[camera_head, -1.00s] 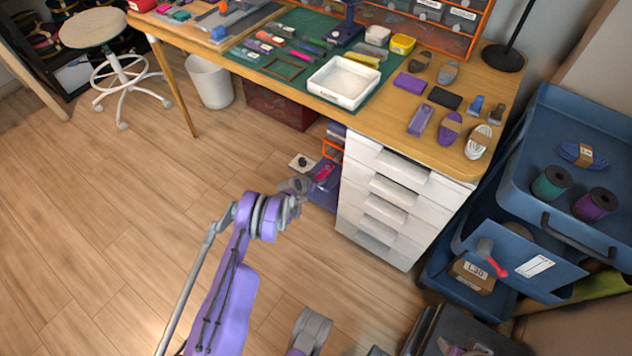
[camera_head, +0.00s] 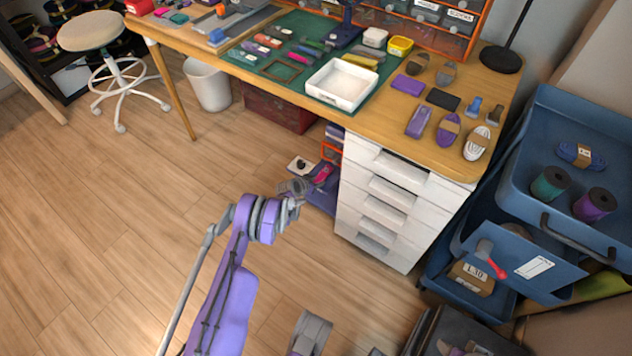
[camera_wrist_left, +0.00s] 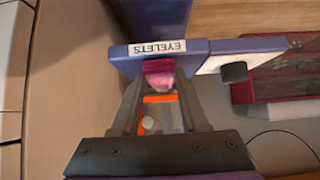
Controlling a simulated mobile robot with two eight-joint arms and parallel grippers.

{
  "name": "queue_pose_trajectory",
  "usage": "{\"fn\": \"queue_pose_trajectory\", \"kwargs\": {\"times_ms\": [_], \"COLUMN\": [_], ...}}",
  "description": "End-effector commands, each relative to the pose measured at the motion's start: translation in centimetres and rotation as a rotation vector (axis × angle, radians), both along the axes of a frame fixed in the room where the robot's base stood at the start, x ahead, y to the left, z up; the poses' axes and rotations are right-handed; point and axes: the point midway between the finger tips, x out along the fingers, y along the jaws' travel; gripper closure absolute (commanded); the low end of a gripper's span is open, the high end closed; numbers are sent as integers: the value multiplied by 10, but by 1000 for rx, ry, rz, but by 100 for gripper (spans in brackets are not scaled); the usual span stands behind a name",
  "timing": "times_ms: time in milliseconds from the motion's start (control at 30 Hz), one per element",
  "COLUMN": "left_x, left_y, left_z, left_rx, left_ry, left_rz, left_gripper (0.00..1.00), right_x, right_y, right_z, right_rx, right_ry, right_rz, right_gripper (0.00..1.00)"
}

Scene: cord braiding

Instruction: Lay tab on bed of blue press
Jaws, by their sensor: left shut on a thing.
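A pink tab (camera_wrist_left: 158,79) sits between the fingers of my left gripper (camera_wrist_left: 158,88), which is shut on it. In the head view my left gripper (camera_head: 302,187) is low beside the white drawer unit, close to a bright pink piece (camera_head: 322,174). Just beyond the fingertips is a blue body (camera_wrist_left: 215,47) with an EYELETS label; in the head view its flat blue part (camera_head: 322,198) shows low by the drawers. I cannot tell whether the tab touches it. A dark blue upright press (camera_head: 347,32) stands at the back of the desk.
The white drawer unit (camera_head: 375,212) stands close right of my left gripper. A white plate with a dark knob (camera_head: 300,165) lies beside the blue part. A red box (camera_head: 275,108) is under the desk (camera_head: 440,150). Open floor (camera_head: 120,220) lies left; blue bins (camera_head: 530,210) stand right.

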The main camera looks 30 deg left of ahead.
Motion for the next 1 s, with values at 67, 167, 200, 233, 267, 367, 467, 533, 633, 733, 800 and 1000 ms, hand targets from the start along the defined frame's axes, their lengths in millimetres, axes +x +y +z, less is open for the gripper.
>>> {"fn": "queue_pose_trajectory", "kwargs": {"times_ms": [67,167,200,233,267,367,467,533,633,733,800,1000], "left_x": [0,0,0,0,0,0,0,0,0,0,0,-3], "left_y": [0,0,0,0,0,0,0,0,0,0,0,0], "left_z": [-1,-3,-4,-4,-4,-4,-4,-4,-4,-4,-4,-1], "left_rx": [0,0,0,0,0,0,0,0,0,0,0,0], "left_ry": [0,0,0,0,0,0,0,0,0,0,0,0], "left_rz": [0,0,0,0,0,0,0,0,0,0,0,0], "left_gripper": [92,92,92,92,92,92,54,42,24,21,21,21], "right_x": [0,0,0,1,1,0,0,0,0,0,0,0], "right_y": [0,0,0,0,0,0,0,0,0,0,0,0], "right_z": [-1,-2,-2,-2,-2,-2,-2,-2,-2,-2,-2,-1], "right_rx": [0,0,0,0,0,0,0,0,0,0,0,0], "right_ry": [0,0,-1,-1,-1,-1,-1,-1,-1,-1,-1,0], "right_rz": [0,0,0,0,0,0,0,0,0,0,0,0], "right_gripper": [50,50,50,50,50,50,50,50,50,50,50,50]}}
